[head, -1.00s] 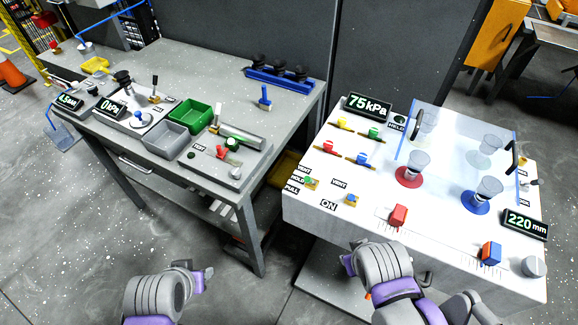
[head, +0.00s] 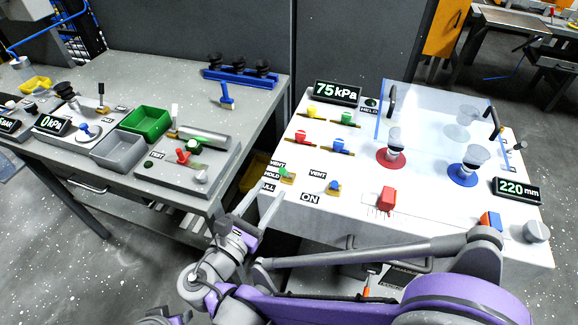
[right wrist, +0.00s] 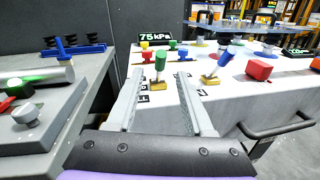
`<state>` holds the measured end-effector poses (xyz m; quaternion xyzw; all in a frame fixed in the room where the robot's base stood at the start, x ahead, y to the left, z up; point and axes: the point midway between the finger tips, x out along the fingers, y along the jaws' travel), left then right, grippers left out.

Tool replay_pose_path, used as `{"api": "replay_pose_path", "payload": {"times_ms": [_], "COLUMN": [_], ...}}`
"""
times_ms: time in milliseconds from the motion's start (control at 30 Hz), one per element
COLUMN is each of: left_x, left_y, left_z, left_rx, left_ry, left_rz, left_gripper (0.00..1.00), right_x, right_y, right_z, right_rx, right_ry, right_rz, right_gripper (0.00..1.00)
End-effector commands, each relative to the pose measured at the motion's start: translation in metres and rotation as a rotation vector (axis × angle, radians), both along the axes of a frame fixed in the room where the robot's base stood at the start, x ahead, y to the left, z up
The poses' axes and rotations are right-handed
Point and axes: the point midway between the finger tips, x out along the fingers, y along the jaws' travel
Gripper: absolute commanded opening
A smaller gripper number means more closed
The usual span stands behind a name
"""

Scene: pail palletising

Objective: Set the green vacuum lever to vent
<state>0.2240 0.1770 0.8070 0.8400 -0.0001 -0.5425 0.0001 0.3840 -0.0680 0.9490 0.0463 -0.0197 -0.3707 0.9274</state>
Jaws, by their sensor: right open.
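The green vacuum lever (head: 284,171) stands on a small yellow base at the left edge of the white bench (head: 330,222), beside VENT, HOLD and PULL labels. I cannot tell exactly which label it points to. In the right wrist view the green lever (right wrist: 160,62) stands nearly upright, ahead of and between my open fingers. My right gripper (head: 258,207) is open and empty, just short of the bench's left front edge, with the lever beyond its tips. The display (head: 337,92) reads 75 kPa.
A blue lever (head: 334,187) stands just right of the green one, and a red block (head: 386,199) further right. Several coloured valves and cups stand behind. A grey table (head: 205,200) with trays lies left, across a gap.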

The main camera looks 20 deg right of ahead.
Motion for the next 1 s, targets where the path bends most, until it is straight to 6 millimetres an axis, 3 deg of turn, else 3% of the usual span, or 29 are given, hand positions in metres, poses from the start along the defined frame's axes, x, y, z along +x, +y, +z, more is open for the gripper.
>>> {"api": "replay_pose_path", "payload": {"times_ms": [533,1000], "left_x": [0.000,0.000], "left_y": [0.000,0.000], "left_z": [0.000,0.000], "left_rx": [0.000,0.000], "left_ry": [0.000,0.000], "left_rz": [0.000,0.000], "left_gripper": [0.47,0.47], "right_x": [0.065,0.075], "right_y": [-0.064,-0.073], "right_z": [0.001,0.001], "right_rx": [0.001,0.004], "right_ry": [0.000,-0.001], "right_rz": [-0.005,0.000], "right_gripper": [0.52,0.52]}}
